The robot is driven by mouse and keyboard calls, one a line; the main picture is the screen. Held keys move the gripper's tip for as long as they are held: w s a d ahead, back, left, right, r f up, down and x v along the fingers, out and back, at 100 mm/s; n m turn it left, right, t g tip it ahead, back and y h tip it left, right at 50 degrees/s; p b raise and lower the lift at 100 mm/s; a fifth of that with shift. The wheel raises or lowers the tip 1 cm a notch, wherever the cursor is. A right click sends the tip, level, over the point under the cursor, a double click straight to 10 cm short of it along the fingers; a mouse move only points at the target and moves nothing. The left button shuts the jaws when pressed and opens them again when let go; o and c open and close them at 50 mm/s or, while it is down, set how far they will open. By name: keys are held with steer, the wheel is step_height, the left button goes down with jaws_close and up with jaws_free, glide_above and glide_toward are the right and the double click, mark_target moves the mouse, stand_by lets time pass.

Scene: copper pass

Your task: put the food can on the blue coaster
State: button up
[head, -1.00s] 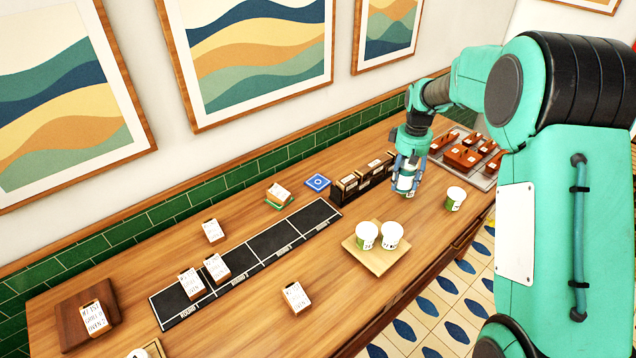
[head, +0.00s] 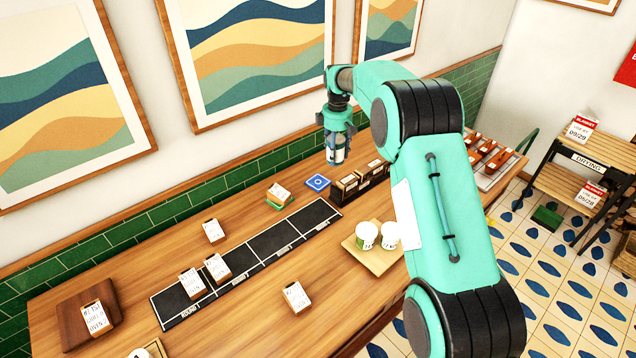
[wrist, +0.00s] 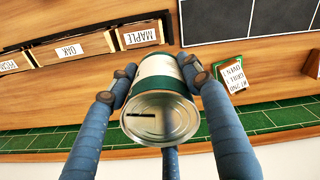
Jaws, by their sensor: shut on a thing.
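The food can (head: 336,156) is white with a dark green band. The wrist view shows its bare metal end (wrist: 160,120). My gripper (head: 337,148) is shut on the can and holds it upright above the back of the counter. In the wrist view the fingers (wrist: 160,82) press on both sides of the can. The blue coaster (head: 317,183) lies flat on the counter, with a pale ring mark on it. In the head view it is just below and left of the can, and nothing stands on it. I do not see the coaster in the wrist view.
Dark labelled bins (head: 347,186) stand right of the coaster; the wrist view shows one marked MAPLE (wrist: 140,35). A tagged block on a green base (head: 278,195) is to its left. A black strip (head: 270,248) lies in front. White cups stand on a wooden board (head: 373,262).

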steer(key=w+a+n, duration=0.1)
steer(key=a+n, duration=0.1)
steer(key=a, duration=0.5)
glide_above(317, 188)
step_height(317, 188, down, 5)
steer(key=shift+s+f, duration=0.1)
steer(key=shift+f, duration=0.2)
steer(key=shift+f, duration=0.1)
steer(key=shift+f+b, duration=0.35)
steer(key=shift+f, duration=2.7)
steer(key=shift+f, duration=1.9)
steer(key=shift+f, duration=0.15)
steer(key=o, duration=1.6)
